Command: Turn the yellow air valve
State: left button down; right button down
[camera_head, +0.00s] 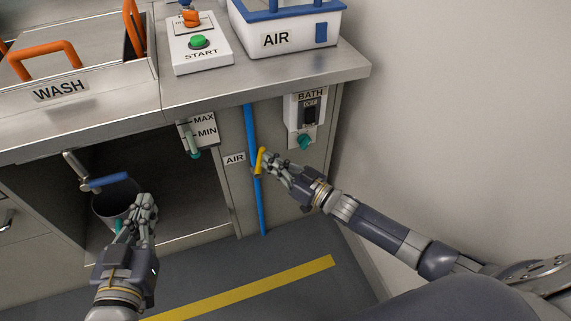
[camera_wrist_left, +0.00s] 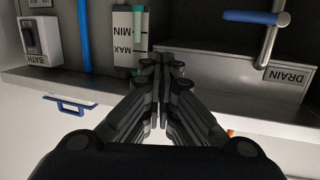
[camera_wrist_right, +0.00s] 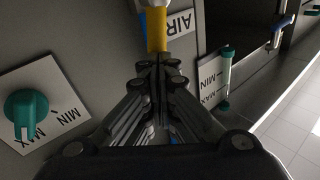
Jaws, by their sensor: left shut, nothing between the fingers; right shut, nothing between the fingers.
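The yellow air valve (camera_head: 259,161) is a short yellow handle on the blue vertical pipe (camera_head: 250,130), beside the AIR label (camera_head: 234,159). In the head view the handle stands nearly upright along the pipe. My right gripper (camera_head: 266,160) is shut and empty, with its fingertips right at the handle. In the right wrist view the yellow handle (camera_wrist_right: 156,30) shows just beyond the shut fingertips (camera_wrist_right: 158,62); I cannot tell whether they touch. My left gripper (camera_head: 145,203) is shut and empty, low in front of the open bay. Its shut fingers (camera_wrist_left: 162,62) also show in the left wrist view.
The BATH switch panel (camera_head: 305,112) with a teal knob (camera_head: 305,142) is right of the pipe. A MAX/MIN gauge (camera_head: 197,135) is to its left. A blue-handled drain tap (camera_head: 108,180) and a bucket (camera_head: 103,209) are near my left gripper. The counter edge (camera_head: 270,87) overhangs.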

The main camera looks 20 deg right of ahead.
jog(key=shift+a+r+n+g+p, duration=0.35)
jog(key=shift+n+g+p, duration=0.05)
jog(key=shift+p, duration=0.4)
pick_arm(q)
jog(key=s+a+f+g+y+p, duration=0.1)
jog(key=s+a+f+g+y, duration=0.2)
jog(key=s+f+g, duration=0.7)
jog(key=s+a+f, duration=0.2)
jog(key=s+f, duration=0.1)
jog(key=shift+s+a+f+n+p, duration=0.2)
jog(key=shift+f+n+p, duration=0.1)
jog(key=shift+f+p, duration=0.1)
pick_arm(e)
jog(key=shift+a+n, duration=0.4)
jog(key=shift+n, duration=0.1)
jog(key=shift+f, duration=0.1)
